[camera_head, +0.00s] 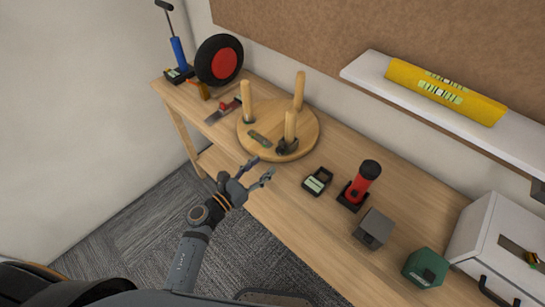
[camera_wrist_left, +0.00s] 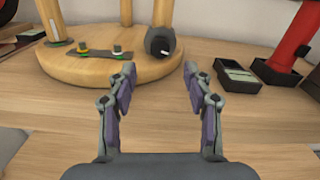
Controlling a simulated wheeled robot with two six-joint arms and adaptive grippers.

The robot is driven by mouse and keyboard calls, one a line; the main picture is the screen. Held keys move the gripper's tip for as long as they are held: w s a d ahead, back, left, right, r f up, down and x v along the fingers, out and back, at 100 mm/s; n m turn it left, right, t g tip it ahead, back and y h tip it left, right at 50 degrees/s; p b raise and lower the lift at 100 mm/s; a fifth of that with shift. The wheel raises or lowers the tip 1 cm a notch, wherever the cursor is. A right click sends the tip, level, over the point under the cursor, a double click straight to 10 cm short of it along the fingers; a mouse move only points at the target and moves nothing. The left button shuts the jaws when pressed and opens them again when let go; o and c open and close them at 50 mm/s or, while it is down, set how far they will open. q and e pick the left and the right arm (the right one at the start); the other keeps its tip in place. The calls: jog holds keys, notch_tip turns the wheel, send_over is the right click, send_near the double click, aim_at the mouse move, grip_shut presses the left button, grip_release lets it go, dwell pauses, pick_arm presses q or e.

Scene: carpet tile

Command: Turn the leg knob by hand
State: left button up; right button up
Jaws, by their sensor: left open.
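A round wooden stool top (camera_head: 303,118) lies on the bench with three legs standing up from it. The dark grey leg knob (camera_head: 288,147) sits at the foot of the nearest leg (camera_head: 291,124). In the left wrist view the knob (camera_wrist_left: 160,42) is ahead of the jaws, roughly centred between them. My left gripper (camera_head: 261,169) is open and empty, in front of the stool at the bench's front edge and apart from the knob. It also shows in the left wrist view (camera_wrist_left: 159,72). My right gripper is not in view.
A wheel (camera_head: 219,60) is at the back left.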

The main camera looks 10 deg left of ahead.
aim_at(278, 152)
pick_arm(q)
jog(key=v, duration=0.4)
jog(key=shift+s+a, duration=0.15)
jog(key=shift+s, duration=0.1)
jog(key=shift+m, duration=0.7)
jog(key=x, duration=1.1)
jog(key=shift+w+r, duration=0.1)
jog(key=shift+r, duration=0.15)
jog(key=shift+c, duration=0.4)
